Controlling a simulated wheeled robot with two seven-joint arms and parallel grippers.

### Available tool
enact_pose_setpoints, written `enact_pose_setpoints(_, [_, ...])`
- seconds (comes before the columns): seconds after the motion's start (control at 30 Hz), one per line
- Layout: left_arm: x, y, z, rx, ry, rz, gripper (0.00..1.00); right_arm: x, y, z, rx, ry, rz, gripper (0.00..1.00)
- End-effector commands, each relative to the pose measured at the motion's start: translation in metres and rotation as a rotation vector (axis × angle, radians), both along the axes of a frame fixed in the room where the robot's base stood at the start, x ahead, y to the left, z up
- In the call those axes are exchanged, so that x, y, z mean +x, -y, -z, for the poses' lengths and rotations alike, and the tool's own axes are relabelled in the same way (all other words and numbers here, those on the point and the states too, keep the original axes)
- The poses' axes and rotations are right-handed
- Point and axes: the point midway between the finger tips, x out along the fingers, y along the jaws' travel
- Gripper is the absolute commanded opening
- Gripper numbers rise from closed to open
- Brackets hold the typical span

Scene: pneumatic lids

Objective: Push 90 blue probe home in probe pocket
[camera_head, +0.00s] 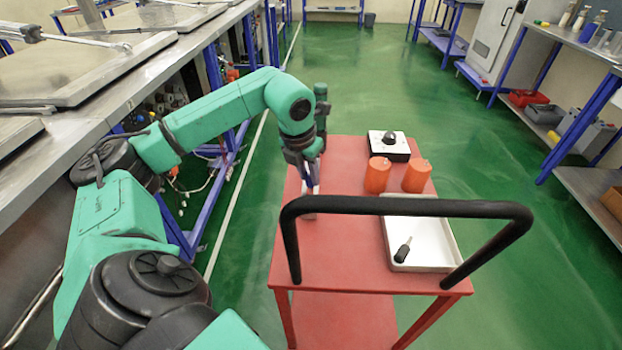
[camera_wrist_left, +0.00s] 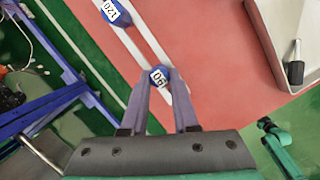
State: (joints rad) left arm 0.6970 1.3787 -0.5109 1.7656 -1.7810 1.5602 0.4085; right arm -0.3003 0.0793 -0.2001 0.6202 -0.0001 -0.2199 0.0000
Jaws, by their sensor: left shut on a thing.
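The blue 90 probe (camera_wrist_left: 159,76) shows its labelled top between the fingertips of my left gripper (camera_wrist_left: 158,88), which is shut on it. The probe stands at a pale strip with a red middle on the red cart top. Its lower part and its pocket are hidden, so I cannot tell how deep it sits. A second blue probe (camera_wrist_left: 116,12), labelled 120, stands further up the same strip. In the head view my left gripper (camera_head: 311,184) points down over the left side of the cart. My right gripper is not clearly in view.
The red cart (camera_head: 345,240) has a black handle (camera_head: 405,207) across its front. On it are a white tray (camera_head: 447,230) holding a black-handled tool (camera_head: 403,250), two orange cylinders (camera_head: 377,175) and a white block with a black knob (camera_head: 389,147). A steel bench (camera_head: 60,150) stands left.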

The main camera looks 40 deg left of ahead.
Motion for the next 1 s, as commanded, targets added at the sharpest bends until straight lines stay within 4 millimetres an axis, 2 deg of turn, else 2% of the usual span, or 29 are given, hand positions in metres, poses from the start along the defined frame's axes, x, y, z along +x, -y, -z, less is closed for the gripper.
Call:
enact_pose_setpoints(0.1, [0.0, 0.0, -0.014, -0.001, 0.002, 0.0, 0.0, 0.0, 0.0, -0.012, 0.0, 0.0, 0.0, 0.0])
enact_pose_setpoints(0.8, [0.0, 0.0, -0.065, -0.001, 0.0, 0.0, 0.0, 0.0, 0.0, -0.057, 0.0, 0.0, 0.0, 0.0])
enact_pose_setpoints(1.0, [0.0, 0.0, -0.066, 0.0, 0.0, 0.0, 0.0, 0.0, 0.0, -0.057, 0.0, 0.0, 0.0, 0.0])
